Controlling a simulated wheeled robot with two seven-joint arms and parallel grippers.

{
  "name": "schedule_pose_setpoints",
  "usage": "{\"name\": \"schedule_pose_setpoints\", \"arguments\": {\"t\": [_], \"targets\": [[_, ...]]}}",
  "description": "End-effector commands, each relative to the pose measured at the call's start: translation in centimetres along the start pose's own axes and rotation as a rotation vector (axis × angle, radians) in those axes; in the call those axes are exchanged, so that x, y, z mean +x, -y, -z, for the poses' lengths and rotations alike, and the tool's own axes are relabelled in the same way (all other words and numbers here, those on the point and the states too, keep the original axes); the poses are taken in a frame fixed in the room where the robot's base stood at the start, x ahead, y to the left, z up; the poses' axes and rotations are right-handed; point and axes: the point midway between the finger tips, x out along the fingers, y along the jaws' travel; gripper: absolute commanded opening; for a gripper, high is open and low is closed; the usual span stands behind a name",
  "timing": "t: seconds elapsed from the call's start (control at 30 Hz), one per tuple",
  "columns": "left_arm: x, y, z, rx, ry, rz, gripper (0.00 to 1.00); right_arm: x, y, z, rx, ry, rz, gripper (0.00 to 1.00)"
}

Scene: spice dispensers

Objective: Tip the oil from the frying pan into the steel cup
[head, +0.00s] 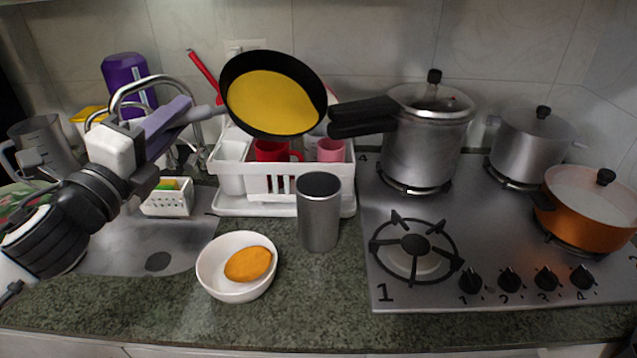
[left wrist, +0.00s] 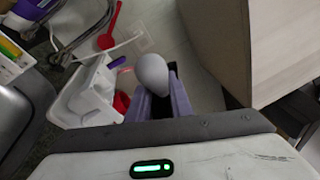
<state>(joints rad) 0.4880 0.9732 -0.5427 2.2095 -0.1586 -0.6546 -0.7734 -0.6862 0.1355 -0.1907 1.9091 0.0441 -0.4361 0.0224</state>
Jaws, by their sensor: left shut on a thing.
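The black frying pan (head: 313,121) is held in the air above the dish rack, its inside facing the camera. Yellow oil (head: 271,101) covers most of its base. The steel cup (head: 319,218) stands upright on the counter in front of the rack, below and to the right of the pan; its inside looks dark. My left gripper (head: 199,113) is shut on the pan's grey handle, left of the pan. In the left wrist view the rounded grey handle end (left wrist: 153,73) sits between the purple fingers. My right gripper is not in view.
The white dish rack (head: 284,205) with cups stands behind the steel cup. A white bowl (head: 214,281) holding an orange item (head: 248,264) is at front left. A pressure cooker (head: 421,145) and other pots stand on the hob at right. Counter in front of the cup is clear.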

Motion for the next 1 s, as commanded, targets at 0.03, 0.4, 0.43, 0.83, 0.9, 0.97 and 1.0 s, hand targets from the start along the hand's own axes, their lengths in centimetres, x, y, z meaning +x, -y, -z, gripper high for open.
{"name": "schedule_pose_setpoints", "arguments": {"t": [0.03, 0.4, 0.43, 0.83, 0.9, 0.97, 1.0], "targets": [[-0.1, 0.5, 0.0, 0.004, 0.002, 0.013, 0.00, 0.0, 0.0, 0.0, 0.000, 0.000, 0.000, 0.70], [-0.5, 1.1, 0.4, 0.045, 0.009, 0.041, 0.00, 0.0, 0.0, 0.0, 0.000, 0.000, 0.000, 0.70], [-0.5, 1.2, 0.4, 0.047, 0.009, 0.042, 0.00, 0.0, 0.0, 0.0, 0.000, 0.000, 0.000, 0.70], [-0.8, 1.7, 0.7, 0.083, 0.016, 0.068, 0.00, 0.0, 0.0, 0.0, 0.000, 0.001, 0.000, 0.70], [-0.8, 1.8, 0.8, 0.089, 0.018, 0.072, 0.00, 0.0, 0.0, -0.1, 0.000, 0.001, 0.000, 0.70], [-0.9, 1.8, 0.8, 0.094, 0.018, 0.075, 0.00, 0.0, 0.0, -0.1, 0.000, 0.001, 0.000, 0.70], [-0.9, 1.8, 0.8, 0.097, 0.019, 0.077, 0.00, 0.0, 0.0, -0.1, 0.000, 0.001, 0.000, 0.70]]}}
